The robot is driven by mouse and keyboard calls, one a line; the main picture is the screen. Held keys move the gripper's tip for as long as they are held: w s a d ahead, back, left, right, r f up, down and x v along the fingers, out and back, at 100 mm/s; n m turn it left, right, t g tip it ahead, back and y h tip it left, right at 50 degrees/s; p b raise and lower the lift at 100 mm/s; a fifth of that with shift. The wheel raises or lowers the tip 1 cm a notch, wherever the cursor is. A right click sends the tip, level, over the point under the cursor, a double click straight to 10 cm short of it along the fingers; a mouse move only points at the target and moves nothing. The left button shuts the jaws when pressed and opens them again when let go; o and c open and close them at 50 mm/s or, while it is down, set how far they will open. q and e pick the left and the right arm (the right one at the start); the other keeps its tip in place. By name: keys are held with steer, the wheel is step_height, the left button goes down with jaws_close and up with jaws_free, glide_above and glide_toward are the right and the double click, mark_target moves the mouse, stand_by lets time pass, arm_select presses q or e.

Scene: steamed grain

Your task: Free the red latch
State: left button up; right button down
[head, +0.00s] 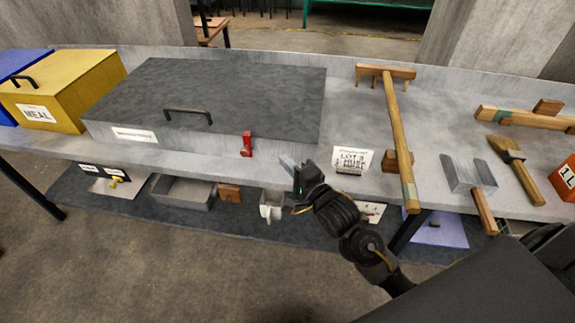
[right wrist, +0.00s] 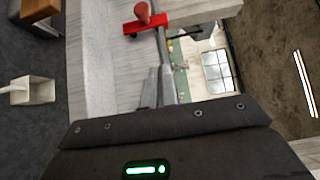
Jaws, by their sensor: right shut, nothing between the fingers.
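The red latch (head: 246,144) stands upright on the front face of the wide grey lidded box (head: 225,95), near that face's right part. In the right wrist view the latch (right wrist: 146,20) shows as a red bar with a round knob, ahead of the fingers. My right gripper (head: 287,162) is shut and empty, to the right of the latch and a little below it, with a gap between them. In the right wrist view its fingers (right wrist: 157,88) point toward the latch. The lid has a dark handle (head: 188,115) and looks closed. My left gripper is not in view.
A yellow meal bin (head: 75,85) stands left of the box. A rake (head: 395,120), a lot card (head: 352,159), a metal scoop (head: 467,174) and a brush (head: 515,165) lie to the right.

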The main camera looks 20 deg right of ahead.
mark_target(247, 149)
steer(key=x, duration=0.2)
steer(key=a+x, duration=0.1)
steer(key=x, duration=0.2)
steer(key=a+x, duration=0.1)
steer(key=x, duration=0.2)
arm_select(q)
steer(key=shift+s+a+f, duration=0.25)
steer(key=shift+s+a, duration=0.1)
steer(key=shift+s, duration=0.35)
arm_select(e)
steer(key=shift+w+a, duration=0.25)
steer(key=shift+a, duration=0.2)
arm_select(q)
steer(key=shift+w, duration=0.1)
